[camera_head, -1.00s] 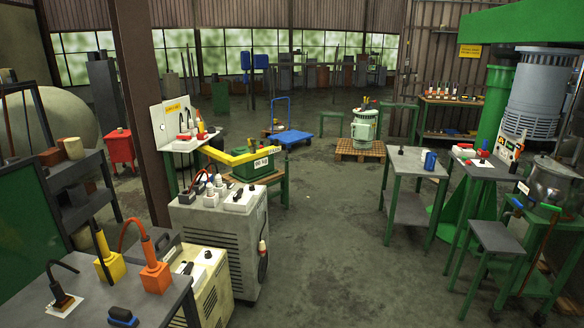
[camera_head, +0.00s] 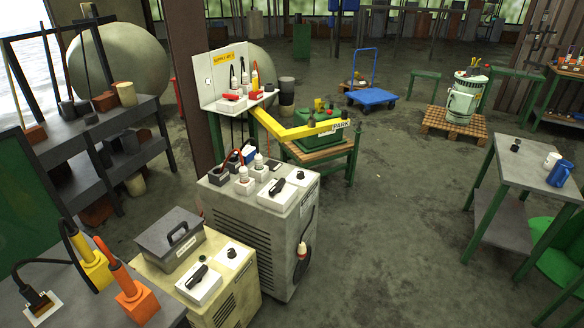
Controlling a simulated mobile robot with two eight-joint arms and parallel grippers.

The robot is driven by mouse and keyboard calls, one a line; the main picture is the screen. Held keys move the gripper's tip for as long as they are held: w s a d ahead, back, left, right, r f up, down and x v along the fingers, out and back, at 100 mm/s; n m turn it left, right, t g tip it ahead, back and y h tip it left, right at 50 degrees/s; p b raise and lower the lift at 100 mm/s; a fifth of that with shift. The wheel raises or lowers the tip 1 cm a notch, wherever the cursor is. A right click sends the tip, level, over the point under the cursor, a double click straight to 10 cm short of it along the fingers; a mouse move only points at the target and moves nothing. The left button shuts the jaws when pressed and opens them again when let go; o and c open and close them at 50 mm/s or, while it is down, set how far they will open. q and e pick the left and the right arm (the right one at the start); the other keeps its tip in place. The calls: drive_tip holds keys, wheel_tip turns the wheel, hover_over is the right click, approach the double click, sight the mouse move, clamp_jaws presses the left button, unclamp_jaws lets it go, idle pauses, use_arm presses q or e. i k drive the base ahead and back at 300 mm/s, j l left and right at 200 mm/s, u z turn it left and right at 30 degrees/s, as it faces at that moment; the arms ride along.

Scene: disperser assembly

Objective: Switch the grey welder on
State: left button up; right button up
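The grey welder (camera_head: 235,235) stands on the floor left of centre, with a vented front and side. On its top is a white plate with a black lever switch (camera_head: 277,187) and a black knob (camera_head: 300,175). I cannot tell from here whether the lever is at on or off. Several sockets with plugs and cables (camera_head: 245,175) sit at the back left of its top. Neither of my grippers is in view.
A cream welder (camera_head: 240,290) with its own lever plate and a grey metal box (camera_head: 170,238) stands in front. A bench with orange and yellow plugs (camera_head: 135,300) is at lower left. A yellow-armed green unit (camera_head: 315,140) stands behind. Open floor (camera_head: 390,240) lies right.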

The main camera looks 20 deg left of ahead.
sight(280, 184)
drive_tip(key=i+u, duration=0.35)
drive_tip(key=i+l+u, duration=0.65)
drive_tip(key=i, duration=0.15)
drive_tip(key=i+l+u, duration=0.15)
drive_tip(key=u, duration=0.25)
drive_tip(key=i+l+u, duration=0.35)
drive_tip(key=l+u, duration=0.2)
drive_tip(key=u, duration=0.2)
